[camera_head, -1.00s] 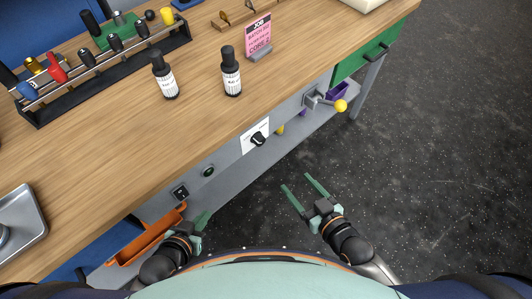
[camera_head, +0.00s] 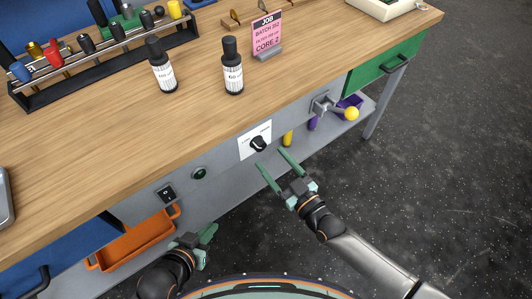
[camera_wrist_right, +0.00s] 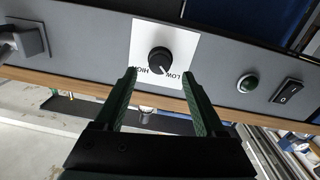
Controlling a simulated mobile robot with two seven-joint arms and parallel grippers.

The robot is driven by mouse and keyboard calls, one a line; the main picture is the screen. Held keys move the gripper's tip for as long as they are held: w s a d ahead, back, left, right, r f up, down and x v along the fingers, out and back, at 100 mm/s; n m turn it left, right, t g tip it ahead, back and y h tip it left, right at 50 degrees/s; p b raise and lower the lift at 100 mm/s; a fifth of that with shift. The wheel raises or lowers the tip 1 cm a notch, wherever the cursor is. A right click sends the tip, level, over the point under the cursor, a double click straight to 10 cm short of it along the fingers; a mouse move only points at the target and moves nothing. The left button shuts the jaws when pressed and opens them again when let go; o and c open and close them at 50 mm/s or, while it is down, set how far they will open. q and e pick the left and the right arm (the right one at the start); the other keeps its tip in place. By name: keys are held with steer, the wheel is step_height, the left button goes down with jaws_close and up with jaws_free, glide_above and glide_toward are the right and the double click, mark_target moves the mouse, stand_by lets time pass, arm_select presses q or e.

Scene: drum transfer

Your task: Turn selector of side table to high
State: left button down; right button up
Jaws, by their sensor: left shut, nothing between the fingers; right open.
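The selector is a black knob (camera_head: 258,143) on a white plate on the side table's grey front panel. In the right wrist view the knob (camera_wrist_right: 161,60) shows close up, with the words LOW and HIGH upside down on the plate (camera_wrist_right: 190,38). I cannot tell surely which word the knob points at. My right gripper (camera_head: 270,160) is open and empty, its fingers reaching toward the knob from the front. In the wrist view its fingertips (camera_wrist_right: 160,74) straddle the knob's line, apparently short of it. My left gripper (camera_head: 208,236) is shut and empty, low at the left.
A green button (camera_head: 199,174), a black rocker switch (camera_head: 167,193) and a lever with a yellow ball (camera_head: 351,113) share the panel. An orange tray (camera_head: 135,243) sits below. Bottles (camera_head: 232,72) and a rack (camera_head: 110,65) stand on the wooden top (camera_head: 130,145).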

mark_target(262, 148)
steer(key=shift+x, duration=1.9)
jaws_close()
